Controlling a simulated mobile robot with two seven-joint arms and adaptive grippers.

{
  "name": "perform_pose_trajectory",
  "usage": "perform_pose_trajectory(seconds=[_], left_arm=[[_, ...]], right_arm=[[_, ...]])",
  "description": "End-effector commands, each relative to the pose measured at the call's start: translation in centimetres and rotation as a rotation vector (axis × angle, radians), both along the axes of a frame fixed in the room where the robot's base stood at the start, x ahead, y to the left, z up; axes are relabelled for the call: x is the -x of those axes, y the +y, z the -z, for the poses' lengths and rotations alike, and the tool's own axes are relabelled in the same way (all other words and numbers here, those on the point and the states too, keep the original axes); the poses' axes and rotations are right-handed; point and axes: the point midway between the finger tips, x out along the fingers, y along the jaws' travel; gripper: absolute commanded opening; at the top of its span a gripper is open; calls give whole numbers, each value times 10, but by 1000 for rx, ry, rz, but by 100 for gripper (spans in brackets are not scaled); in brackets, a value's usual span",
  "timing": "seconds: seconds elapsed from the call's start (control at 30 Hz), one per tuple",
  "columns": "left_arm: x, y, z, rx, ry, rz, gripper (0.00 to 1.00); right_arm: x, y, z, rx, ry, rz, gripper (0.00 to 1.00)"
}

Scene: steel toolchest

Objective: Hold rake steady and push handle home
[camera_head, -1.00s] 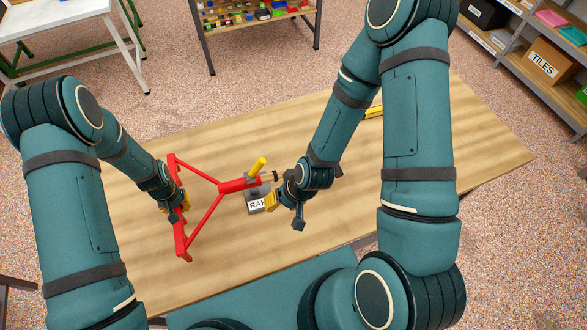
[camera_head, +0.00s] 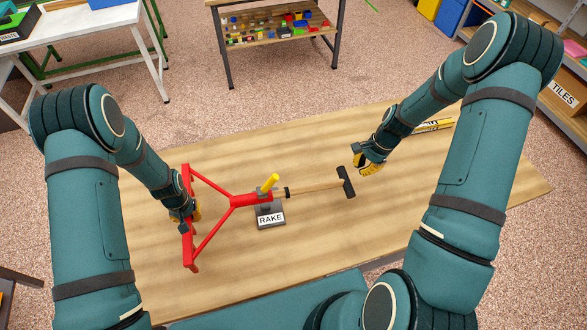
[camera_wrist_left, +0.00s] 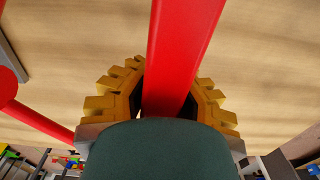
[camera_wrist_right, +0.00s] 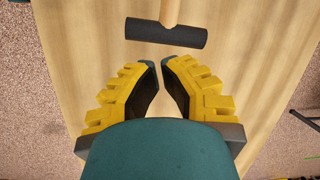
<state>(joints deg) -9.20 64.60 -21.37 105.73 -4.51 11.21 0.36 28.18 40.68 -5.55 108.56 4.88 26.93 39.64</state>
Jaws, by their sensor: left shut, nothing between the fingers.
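The red rake head (camera_head: 212,240) is a forked frame whose socket rests at a grey block labelled RAKE (camera_head: 271,219). A yellow peg (camera_head: 269,183) stands tilted at the socket. The wooden handle (camera_head: 315,187) has a dark band by the socket and a black crosspiece (camera_head: 347,182) at its right end; its depth inside is hidden. My left gripper (camera_head: 190,213) is shut at the red crossbar; the bar (camera_wrist_left: 182,50) covers its fingertips in the left wrist view. My right gripper (camera_head: 364,162) is slightly open and empty, apart from the crosspiece, which shows ahead in its wrist view (camera_wrist_right: 165,33).
A yellow-and-black tool (camera_head: 433,126) lies on the wooden table (camera_head: 330,240) behind the right arm. The table front is clear. A parts rack (camera_head: 278,35), a white table (camera_head: 90,32) and a shelf with a TILES box (camera_head: 565,92) stand beyond.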

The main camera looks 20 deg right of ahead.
Motion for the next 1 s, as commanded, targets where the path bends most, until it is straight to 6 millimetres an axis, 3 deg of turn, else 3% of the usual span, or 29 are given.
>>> perform_pose_trajectory(seconds=[0.03, 0.1, 0.3, 0.47, 0.9, 1.0], left_arm=[[0, -1, 0, 1, -1, 0, 0], [0, -1, 0, 1, -1, 1, 0], [0, -1, 0, 1, -1, 1, 0], [0, -1, 0, 1, -1, 1, 0], [0, -1, 0, 1, -1, 1, 0], [0, -1, 0, 1, 0, 1, 0]], right_arm=[[-1, -22, -6, -4, 24, 74, 0], [0, -43, -13, -14, 59, 156, 0], [3, -72, -24, -33, 111, 277, 0], [4, -70, -12, -36, 119, 288, 0], [3, -43, 67, -36, 119, 284, 0], [1, -29, 71, -34, 115, 280, 0]])
